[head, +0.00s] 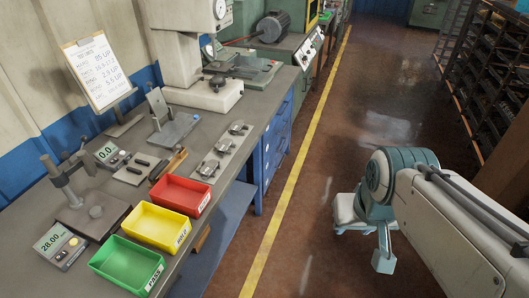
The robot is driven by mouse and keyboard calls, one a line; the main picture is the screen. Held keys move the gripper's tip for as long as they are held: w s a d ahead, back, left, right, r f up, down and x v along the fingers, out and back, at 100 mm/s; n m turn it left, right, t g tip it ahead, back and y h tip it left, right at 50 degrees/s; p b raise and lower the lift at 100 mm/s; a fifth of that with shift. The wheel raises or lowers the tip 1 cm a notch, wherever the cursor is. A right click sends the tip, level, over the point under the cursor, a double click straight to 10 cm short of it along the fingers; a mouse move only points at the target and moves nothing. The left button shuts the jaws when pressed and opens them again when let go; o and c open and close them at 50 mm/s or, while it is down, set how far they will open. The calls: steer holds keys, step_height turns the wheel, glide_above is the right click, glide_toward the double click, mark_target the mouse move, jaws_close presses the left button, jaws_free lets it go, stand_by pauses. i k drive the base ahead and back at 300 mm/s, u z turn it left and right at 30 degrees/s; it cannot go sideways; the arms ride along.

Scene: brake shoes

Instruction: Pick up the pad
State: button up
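Several small metallic pieces (222,152) lie on a grey plate (219,175) on the bench, right of the bins. Dark bar-like pieces (139,163) lie on a smaller plate (127,178) further left. Both could be pads; I cannot tell which piece is the task's pad. My gripper (383,263) hangs over the floor at the right, well away from the bench and all the pieces. Its fingers are too small and unclear to show whether they are open or shut.
Red (178,195), yellow (155,227) and green (127,266) bins line the bench's front edge. The floor between bench and right-hand shelving (492,75) is clear.

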mark_target(223, 147)
steer(key=z, duration=0.35)
steer(key=i, duration=1.5)
steer(key=u, duration=1.4)
steer(key=i, duration=0.65)
steer(key=u, duration=0.8)
